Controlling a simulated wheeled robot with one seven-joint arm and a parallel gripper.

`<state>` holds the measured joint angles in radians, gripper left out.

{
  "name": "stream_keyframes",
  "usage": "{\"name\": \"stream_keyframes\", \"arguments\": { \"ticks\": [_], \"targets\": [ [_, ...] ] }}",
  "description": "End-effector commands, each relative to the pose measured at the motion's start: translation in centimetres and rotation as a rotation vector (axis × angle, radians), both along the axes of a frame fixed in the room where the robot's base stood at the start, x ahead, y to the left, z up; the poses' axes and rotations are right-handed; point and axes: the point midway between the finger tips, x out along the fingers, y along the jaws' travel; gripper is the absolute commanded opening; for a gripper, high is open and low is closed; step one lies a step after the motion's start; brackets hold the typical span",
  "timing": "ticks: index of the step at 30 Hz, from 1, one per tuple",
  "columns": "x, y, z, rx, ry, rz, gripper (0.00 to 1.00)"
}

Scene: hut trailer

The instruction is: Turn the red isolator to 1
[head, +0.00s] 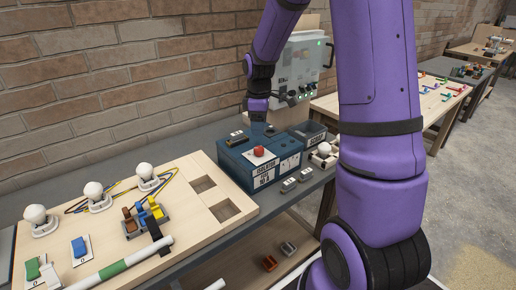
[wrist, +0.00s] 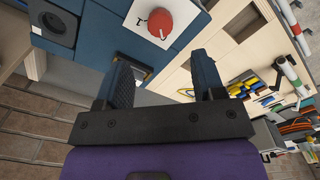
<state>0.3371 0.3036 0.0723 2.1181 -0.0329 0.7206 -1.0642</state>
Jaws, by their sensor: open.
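The red isolator (head: 259,151) is a round red knob on top of a blue box (head: 233,168) with white labels on its front. In the wrist view the red isolator (wrist: 153,24) sits on a white plate (wrist: 133,17) with a black mark beside it. I cannot tell its setting. My gripper (head: 269,128) is above the back part of the blue box, behind the knob. In the wrist view my gripper (wrist: 165,72) has its two dark fingers apart with nothing between them, and the knob lies beyond the fingertips, not touched.
A wooden board (head: 188,228) with white bulbs, a blue switch (head: 79,247) and coloured levers lies left of the box. A grey panel with a green light (head: 303,67) stands behind. Small grey blocks lie in front.

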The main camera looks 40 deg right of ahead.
Motion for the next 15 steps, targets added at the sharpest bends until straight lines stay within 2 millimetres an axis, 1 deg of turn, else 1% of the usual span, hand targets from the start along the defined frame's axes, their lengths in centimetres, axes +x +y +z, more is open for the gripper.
{"name": "stream_keyframes", "arguments": {
  "ticks": [1, 9, 15],
  "targets": [
    [-0.1, 0.1, -1.0, 0.002, 0.005, 0.0, 0.63],
    [-0.1, 0.1, -5.7, 0.001, 0.004, 0.0, 0.63],
    [-0.1, 0.0, -8.0, 0.001, 0.003, -0.001, 0.63]
  ]
}}
